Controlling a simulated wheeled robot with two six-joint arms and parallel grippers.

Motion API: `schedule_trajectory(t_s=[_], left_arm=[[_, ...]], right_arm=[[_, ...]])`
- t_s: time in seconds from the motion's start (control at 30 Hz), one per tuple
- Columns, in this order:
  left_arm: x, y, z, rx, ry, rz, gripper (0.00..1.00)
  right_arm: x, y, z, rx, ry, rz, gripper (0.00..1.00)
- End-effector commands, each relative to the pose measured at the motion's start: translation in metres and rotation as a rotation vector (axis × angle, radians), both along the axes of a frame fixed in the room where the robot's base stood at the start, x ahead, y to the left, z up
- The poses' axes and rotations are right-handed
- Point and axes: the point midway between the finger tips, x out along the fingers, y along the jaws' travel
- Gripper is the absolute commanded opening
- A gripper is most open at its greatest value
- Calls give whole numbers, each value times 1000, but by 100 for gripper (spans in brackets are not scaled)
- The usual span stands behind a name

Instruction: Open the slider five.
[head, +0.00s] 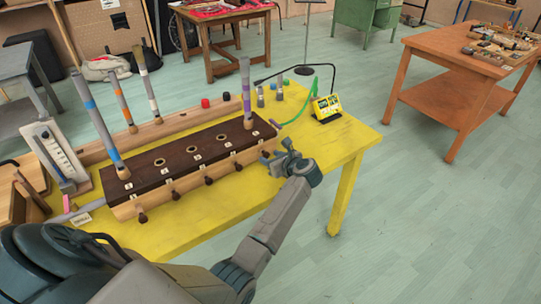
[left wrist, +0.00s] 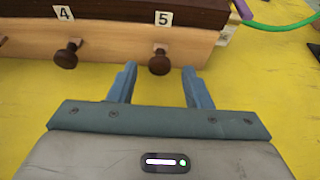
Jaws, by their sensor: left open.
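The slider box (head: 190,158) has a dark top with holes and a pale wooden front with a row of dark knobs, and lies on the yellow table. Slider five's knob (left wrist: 159,62) is dark, round and under the label 5 (left wrist: 163,18) in the left wrist view. In the head view this knob (head: 266,154) is at the box's right end. My left gripper (head: 275,156) is open in front of it. In the left wrist view its blue fingertips (left wrist: 159,69) are on either side of the knob, apart from it. My right gripper is not in view.
Slider four's knob (left wrist: 67,57) is left of my fingers. A green tube (head: 299,112) and a small yellow display (head: 327,107) are right of the box. Upright tubes (head: 246,88) stand in some holes. The yellow table front (head: 205,208) is clear.

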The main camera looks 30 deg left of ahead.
Motion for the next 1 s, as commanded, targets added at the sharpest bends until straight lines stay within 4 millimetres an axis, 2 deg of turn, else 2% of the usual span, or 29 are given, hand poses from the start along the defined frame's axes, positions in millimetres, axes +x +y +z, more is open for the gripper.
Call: schedule_trajectory(t_s=[0.1, 0.4, 0.63, 0.83, 1.0], left_arm=[[3, 7, -3, -1, 1, 1, 45], [3, 8, -4, -1, 0, 0, 45], [3, 8, -4, -1, 0, 0, 0], [2, 5, -5, -1, 0, -1, 0], [-6, -15, -6, -3, -2, -2, 0]], right_arm=[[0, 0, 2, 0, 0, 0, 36], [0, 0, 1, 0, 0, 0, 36], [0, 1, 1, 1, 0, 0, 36], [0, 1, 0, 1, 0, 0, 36], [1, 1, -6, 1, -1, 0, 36]])
